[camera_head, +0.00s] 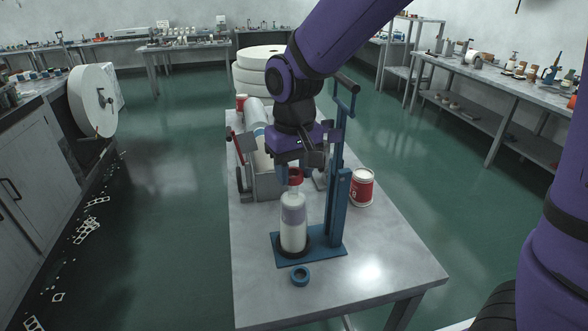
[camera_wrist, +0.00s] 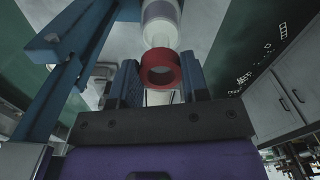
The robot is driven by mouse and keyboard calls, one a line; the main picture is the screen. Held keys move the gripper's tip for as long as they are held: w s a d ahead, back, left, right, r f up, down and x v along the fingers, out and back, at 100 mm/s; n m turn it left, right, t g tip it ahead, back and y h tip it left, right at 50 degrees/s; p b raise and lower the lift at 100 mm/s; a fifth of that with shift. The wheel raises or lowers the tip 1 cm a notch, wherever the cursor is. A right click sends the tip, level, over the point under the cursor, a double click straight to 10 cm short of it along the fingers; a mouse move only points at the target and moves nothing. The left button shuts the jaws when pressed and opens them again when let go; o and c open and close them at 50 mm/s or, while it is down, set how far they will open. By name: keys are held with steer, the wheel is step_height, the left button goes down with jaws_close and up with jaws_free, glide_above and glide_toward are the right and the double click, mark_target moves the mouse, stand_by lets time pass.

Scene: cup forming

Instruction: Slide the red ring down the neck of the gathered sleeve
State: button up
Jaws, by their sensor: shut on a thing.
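The gathered sleeve (camera_head: 293,222) stands upright on the blue base of a stand, whitish with a pale purple band and a narrow neck. It also shows at the top of the wrist view (camera_wrist: 160,14). The red ring (camera_head: 296,174) is at the top of the neck. In the wrist view the red ring (camera_wrist: 147,66) sits between my two blue fingers, its hole facing the camera. My gripper (camera_head: 292,171) points down over the sleeve and is shut on the ring. I cannot tell whether the ring is around the neck or just above it.
A blue post (camera_head: 341,215) with a lever rises close to the right of the sleeve. A red-and-white can (camera_head: 361,188) stands at right, and a grey box (camera_head: 268,184) behind. The table's front right is clear.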

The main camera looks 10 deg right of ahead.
mark_target(294, 189)
steer(key=shift+f, duration=2.3)
steer(key=o, duration=1)
step_height(294, 189, up, 11)
steer(key=shift+f, duration=0.15)
